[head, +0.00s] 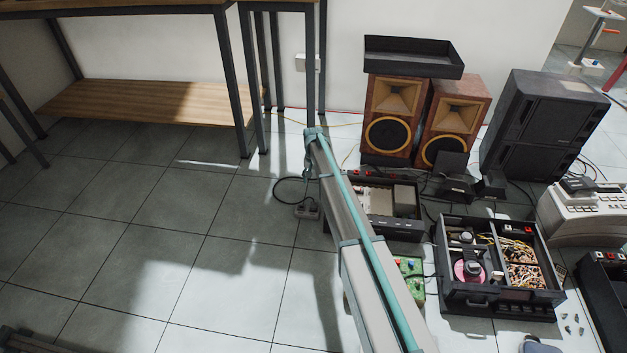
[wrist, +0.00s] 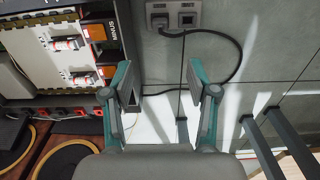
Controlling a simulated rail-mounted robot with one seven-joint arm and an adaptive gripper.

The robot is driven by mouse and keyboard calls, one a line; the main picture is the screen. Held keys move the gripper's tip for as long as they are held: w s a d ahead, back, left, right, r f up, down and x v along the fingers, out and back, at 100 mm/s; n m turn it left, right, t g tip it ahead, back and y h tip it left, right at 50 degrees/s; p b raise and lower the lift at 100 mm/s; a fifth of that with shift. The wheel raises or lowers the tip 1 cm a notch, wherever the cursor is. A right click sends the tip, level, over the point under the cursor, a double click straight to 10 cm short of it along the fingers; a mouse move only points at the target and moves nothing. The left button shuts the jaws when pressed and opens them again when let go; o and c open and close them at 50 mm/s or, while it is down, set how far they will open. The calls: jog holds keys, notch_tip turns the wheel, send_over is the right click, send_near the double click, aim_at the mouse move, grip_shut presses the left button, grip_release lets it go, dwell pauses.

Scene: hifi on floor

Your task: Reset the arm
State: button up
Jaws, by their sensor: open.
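My gripper (wrist: 166,92) shows in the wrist view with its two teal and grey fingers spread wide apart. In the head view my grey and teal arm stretches from the bottom edge up to the middle. I cannot make out the fingers clearly there.
The open unit (head: 405,230), a socket block (head: 307,210) and its black cable lie around the arm. Wooden speakers (head: 397,82), a black tray (head: 412,52) and a black parts box (head: 497,309) stand right. A wooden-shelved table (head: 150,101) is left.

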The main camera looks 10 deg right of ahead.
jog(key=shift+r, duration=0.5)
jog(key=s+r+n+g, duration=0.15)
jog(key=s+g, duration=0.45)
jog(key=s, duration=2.9)
jog(key=s+r+n+g, duration=0.15)
jog(key=s+g, duration=0.45)
jog(key=s, duration=3)
notch_tip(320, 180, up, 16)
jog(key=s+t+p, duration=0.1)
jog(key=t+p, duration=0.4)
jog(key=p, duration=2.8)
jog(key=shift+s+f, duration=0.2)
jog(key=shift+s, duration=0.1)
